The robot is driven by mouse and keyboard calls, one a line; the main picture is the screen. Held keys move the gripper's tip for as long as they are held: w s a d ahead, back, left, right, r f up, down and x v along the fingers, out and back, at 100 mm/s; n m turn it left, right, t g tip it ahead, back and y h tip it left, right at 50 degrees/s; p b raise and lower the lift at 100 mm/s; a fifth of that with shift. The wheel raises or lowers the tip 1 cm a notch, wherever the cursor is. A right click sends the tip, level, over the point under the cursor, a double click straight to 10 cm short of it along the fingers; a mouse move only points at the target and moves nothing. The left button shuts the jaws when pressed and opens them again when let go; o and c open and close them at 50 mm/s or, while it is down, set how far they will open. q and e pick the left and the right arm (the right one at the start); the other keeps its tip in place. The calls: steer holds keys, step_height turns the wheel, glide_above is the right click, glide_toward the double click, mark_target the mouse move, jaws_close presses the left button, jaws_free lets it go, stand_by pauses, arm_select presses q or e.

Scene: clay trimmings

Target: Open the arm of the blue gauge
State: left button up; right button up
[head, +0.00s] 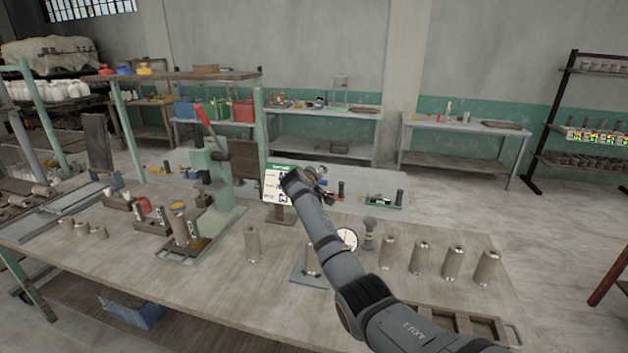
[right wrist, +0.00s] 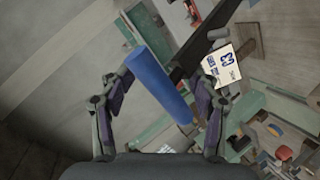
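In the right wrist view a plain blue bar (right wrist: 155,78) lies slanted between the fingers of my right gripper (right wrist: 162,90). The fingers are apart, with a visible gap on the left side; I cannot tell whether they touch the bar. I cannot tell for sure that this bar is the arm of the blue gauge. In the head view my right gripper (head: 303,181) is over the middle of the bench, in front of a white card with a green top (head: 274,186), and the blue bar cannot be made out there. A round white dial (head: 347,239) stands beside my forearm, partly hidden. My left gripper is not seen.
Several grey clay cylinders (head: 421,257) stand on the workbench (head: 120,245) to the right of my arm. A green press with a red lever (head: 206,160) stands left. A wooden tray (head: 460,325) lies at the front right.

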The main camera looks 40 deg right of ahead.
steer(key=shift+s+d+f, duration=0.1)
steer(key=shift+s+f, duration=0.05)
steer(key=shift+f, duration=0.05)
